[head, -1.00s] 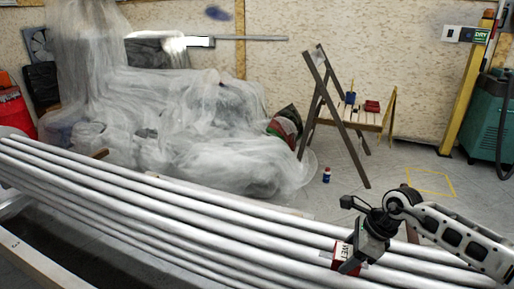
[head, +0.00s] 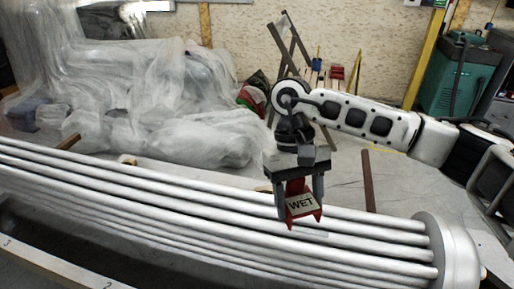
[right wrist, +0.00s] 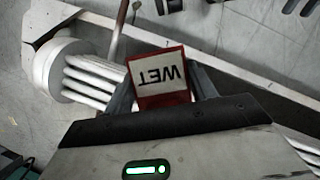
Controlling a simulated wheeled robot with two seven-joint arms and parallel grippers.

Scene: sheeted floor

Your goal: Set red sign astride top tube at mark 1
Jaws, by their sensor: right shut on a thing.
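The red sign (head: 303,206) has a white face reading WET and splayed red legs. My right gripper (head: 300,194) is shut on its upper part and holds it upright, legs down. The sign overlaps the silver tubes (head: 190,201) in the head view; whether its legs touch one I cannot tell. In the right wrist view the sign (right wrist: 159,77) sits between the fingers, with the tubes (right wrist: 92,80) behind it. My left gripper is not in view.
A round silver end flange (head: 452,255) closes the tubes at the right. Plastic-draped objects (head: 190,110) stand behind at the left. A wooden stand (head: 292,70) and a green machine (head: 458,75) are at the back.

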